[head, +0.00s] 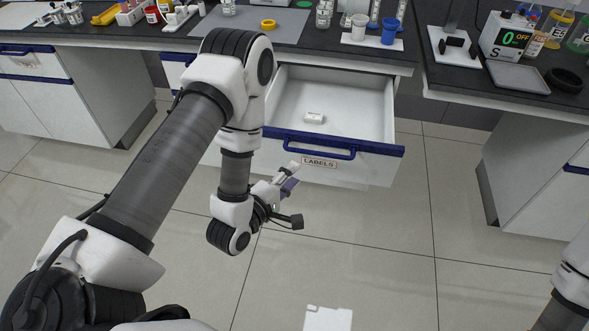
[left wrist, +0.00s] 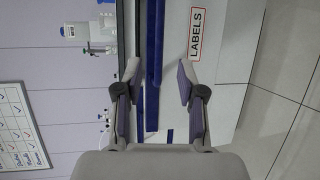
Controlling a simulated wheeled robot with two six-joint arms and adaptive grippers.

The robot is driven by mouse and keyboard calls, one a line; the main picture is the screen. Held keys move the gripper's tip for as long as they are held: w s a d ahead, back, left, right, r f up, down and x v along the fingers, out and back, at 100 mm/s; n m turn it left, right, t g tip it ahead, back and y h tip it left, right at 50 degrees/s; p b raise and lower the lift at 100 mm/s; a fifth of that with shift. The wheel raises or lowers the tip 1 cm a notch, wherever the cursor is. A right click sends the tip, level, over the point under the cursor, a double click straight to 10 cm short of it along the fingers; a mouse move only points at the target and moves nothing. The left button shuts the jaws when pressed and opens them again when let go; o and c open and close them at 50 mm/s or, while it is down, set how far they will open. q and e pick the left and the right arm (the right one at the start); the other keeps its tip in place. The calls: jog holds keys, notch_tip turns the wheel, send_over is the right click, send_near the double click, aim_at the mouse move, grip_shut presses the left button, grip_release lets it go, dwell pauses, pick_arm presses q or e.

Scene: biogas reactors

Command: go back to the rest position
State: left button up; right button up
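My left gripper (head: 291,178) is in front of the open drawer marked LABELS (head: 319,163), near the left end of its blue handle (head: 318,150). In the left wrist view my left gripper (left wrist: 158,78) has its two fingers spread wide, with nothing held between them. The blue handle (left wrist: 153,65) shows beyond the gap between the fingers, and the label sits to the right. The gripper looks apart from the handle. My right gripper is out of view; only part of my right arm shows at the lower right of the head view.
A small white item (head: 314,118) lies in the drawer. The tiled floor (head: 380,250) ahead is clear.

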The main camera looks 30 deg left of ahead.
pick_arm(q)
jog(key=s+f+m+g+p, duration=0.1)
jog(key=s+f+m+g, duration=0.3)
jog(key=s, duration=0.3)
jog(key=s+f+m+g+y+p, duration=0.1)
jog(key=s+f+m+g+p, duration=0.1)
jog(key=s+f+m+g, duration=0.2)
jog(key=s+f+m+g+y+p, duration=0.1)
jog(key=s+f+m+g, duration=0.3)
jog(key=s+m+g, duration=0.3)
jog(key=s+m, duration=0.2)
jog(key=s, duration=0.3)
jog(key=shift+s+a+f+g, duration=0.2)
jog(key=shift+a+f+g, duration=0.05)
jog(key=shift+f+g, duration=0.1)
